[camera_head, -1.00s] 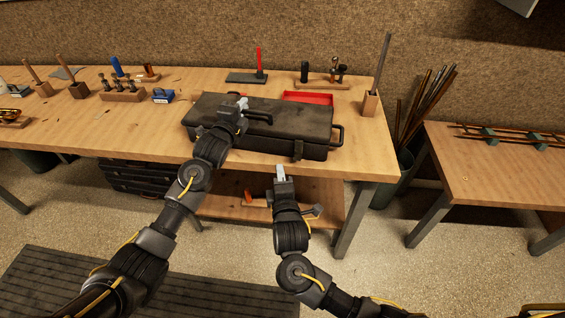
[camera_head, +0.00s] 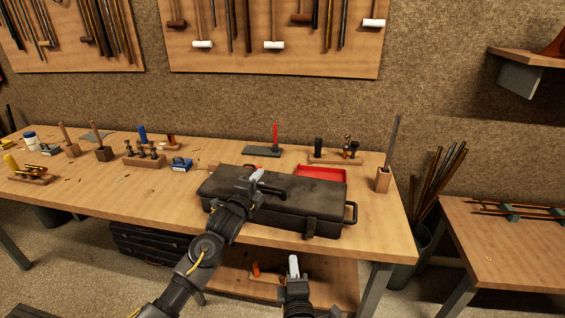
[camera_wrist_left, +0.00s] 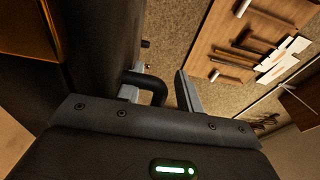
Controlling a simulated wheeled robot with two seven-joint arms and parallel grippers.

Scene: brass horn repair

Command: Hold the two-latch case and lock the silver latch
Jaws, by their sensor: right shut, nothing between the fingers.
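The black case (camera_head: 325,195) lies closed near the bench's front edge. A dark latch (camera_head: 310,228) shows on its front, right of centre; I cannot make out a silver latch. My right gripper (camera_head: 294,265) is shut and empty, low in front of the bench edge, apart from the case.
A red tray (camera_head: 321,173) sits behind the case. A wooden block with a rod (camera_head: 383,179) stands to its right. Several tools on stands line the bench's left half. A shelf (camera_head: 335,277) lies below the bench top. The bench surface left of the case is fairly clear.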

